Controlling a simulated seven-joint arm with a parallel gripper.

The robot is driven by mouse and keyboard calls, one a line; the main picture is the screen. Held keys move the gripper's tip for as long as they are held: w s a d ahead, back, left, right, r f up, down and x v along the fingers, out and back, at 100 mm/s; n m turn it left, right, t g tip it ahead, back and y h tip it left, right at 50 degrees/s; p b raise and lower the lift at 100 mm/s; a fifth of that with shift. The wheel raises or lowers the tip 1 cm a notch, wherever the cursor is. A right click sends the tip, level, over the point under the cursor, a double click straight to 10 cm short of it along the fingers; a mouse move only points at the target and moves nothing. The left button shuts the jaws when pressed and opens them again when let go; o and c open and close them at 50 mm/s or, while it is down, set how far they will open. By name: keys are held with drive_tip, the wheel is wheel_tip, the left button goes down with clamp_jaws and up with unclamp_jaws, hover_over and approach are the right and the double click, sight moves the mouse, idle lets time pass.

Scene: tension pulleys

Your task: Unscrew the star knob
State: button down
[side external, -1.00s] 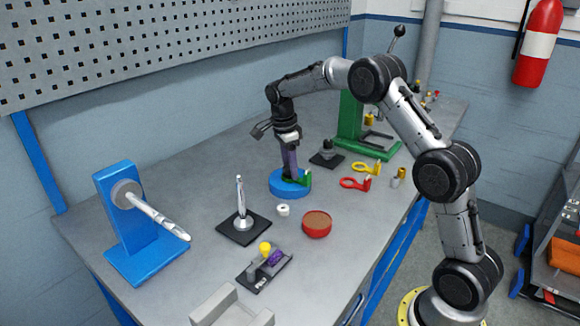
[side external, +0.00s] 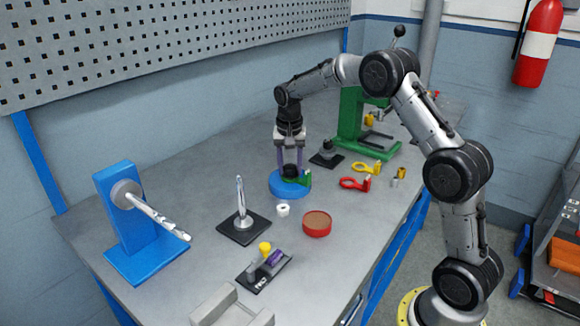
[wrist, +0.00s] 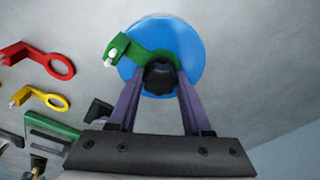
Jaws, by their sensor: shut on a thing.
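The black star knob (wrist: 159,78) sits over the ring of a green bracket (wrist: 118,47) on a round blue base (wrist: 190,45). In the side view the knob (side external: 290,170) is a dark shape above the blue base (side external: 288,188), with the green bracket (side external: 304,178) at its right. My gripper (wrist: 160,82) points down, with its two purple fingers on either side of the knob, shut on it. In the side view my gripper (side external: 291,165) stands over the blue base. The threads under the knob are hidden.
A red ring bracket (side external: 355,184) and a yellow one (side external: 367,168) lie right of the base. A white ring (side external: 283,210), a red round dish (side external: 317,224) and a black stand with a metal spindle (side external: 243,224) are in front. A green press frame (side external: 350,120) stands behind.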

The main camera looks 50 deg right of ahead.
drive_tip(key=n, duration=0.5)
drive_tip(key=shift+c, duration=1.3)
unclamp_jaws()
drive_tip(key=m, duration=0.5)
drive_tip(key=shift+m, duration=0.3)
drive_tip(key=m, duration=0.6)
drive_tip(key=shift+g, duration=0.4)
drive_tip(key=m, duration=0.5)
drive_tip(key=shift+g, duration=0.3)
drive_tip(key=m, duration=0.6)
drive_tip(key=shift+g, duration=0.3)
